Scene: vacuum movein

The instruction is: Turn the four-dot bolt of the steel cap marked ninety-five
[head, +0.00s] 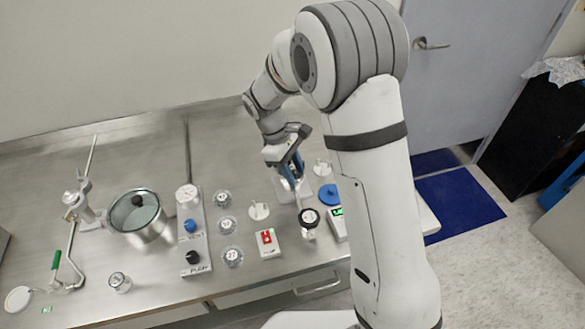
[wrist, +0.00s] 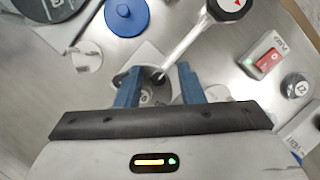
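My gripper (wrist: 158,76) has its two blue fingers apart, with nothing clamped between them. In the wrist view they reach down on either side of a small round steel-and-white part (wrist: 152,96), its marking too small to read. In the head view my gripper (head: 291,171) is low over a white plate at the right of the bench. Several round marked caps stand left of it: an upper one (head: 222,198), a middle one (head: 227,225) and a lower one (head: 232,256). I cannot tell which reads ninety-five, and no four-dot bolt is distinguishable.
A blue disc (head: 328,194) and a red-switch box (head: 267,242) are nearby. A steel pot (head: 145,235) and gauge panel (head: 190,245) stand farther left.

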